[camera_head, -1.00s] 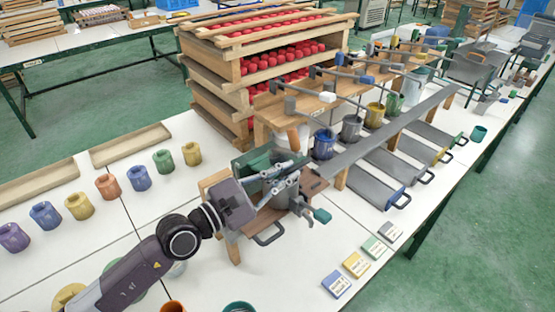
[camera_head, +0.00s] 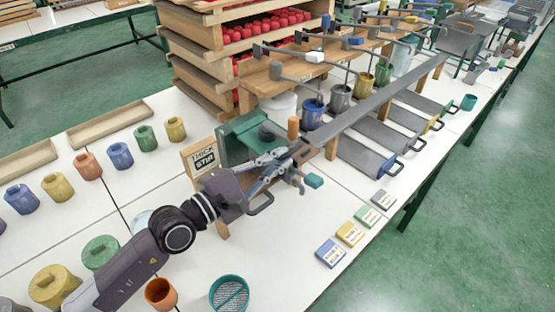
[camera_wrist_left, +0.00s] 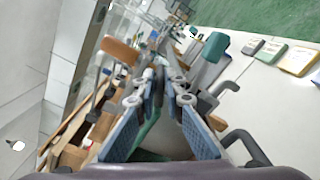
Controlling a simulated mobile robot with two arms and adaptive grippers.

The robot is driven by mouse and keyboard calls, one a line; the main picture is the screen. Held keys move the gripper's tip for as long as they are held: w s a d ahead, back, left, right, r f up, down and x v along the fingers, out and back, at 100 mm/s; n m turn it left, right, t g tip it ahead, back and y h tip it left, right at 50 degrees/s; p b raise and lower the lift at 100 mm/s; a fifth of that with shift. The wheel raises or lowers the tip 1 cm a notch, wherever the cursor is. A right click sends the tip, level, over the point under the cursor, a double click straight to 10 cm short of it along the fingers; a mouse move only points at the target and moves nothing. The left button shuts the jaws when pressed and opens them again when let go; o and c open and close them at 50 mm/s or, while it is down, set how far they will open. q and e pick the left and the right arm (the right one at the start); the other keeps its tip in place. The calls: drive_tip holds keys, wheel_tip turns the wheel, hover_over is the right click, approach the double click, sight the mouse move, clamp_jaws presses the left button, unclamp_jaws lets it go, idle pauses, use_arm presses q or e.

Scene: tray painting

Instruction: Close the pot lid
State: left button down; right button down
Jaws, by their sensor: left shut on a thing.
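A green station (camera_head: 240,138) stands behind the "THICK STIR" sign (camera_head: 203,157), with a dark round piece (camera_head: 267,131) on top; I cannot tell whether this is the pot lid. My left gripper (camera_head: 300,158) is in front of the station. In the left wrist view, the left gripper (camera_wrist_left: 158,84) is shut on a thin grey part between its fingertips, which I cannot name surely. An upright orange handle (camera_head: 293,127) and a teal handle (camera_head: 314,181) stand close to the fingers. The pot is mostly hidden by my gripper. My right gripper is not in view.
Blue (camera_head: 312,115) and grey (camera_head: 340,97) paint pots stand under stirring arms at the back. Coloured labelled blocks (camera_head: 331,252) lie along the front edge. Small lidded pots (camera_head: 53,287), an orange cup (camera_head: 160,293) and a teal cup (camera_head: 229,291) stand near my left arm.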

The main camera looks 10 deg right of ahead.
use_arm(q)
drive_tip(key=shift+f, duration=0.35)
drive_tip(key=c, duration=2.3)
unclamp_jaws()
drive_tip(key=shift+o, duration=1.4)
drive_tip(key=shift+r, duration=0.1)
drive_tip(key=shift+a, duration=0.1)
drive_tip(key=v, duration=1.2)
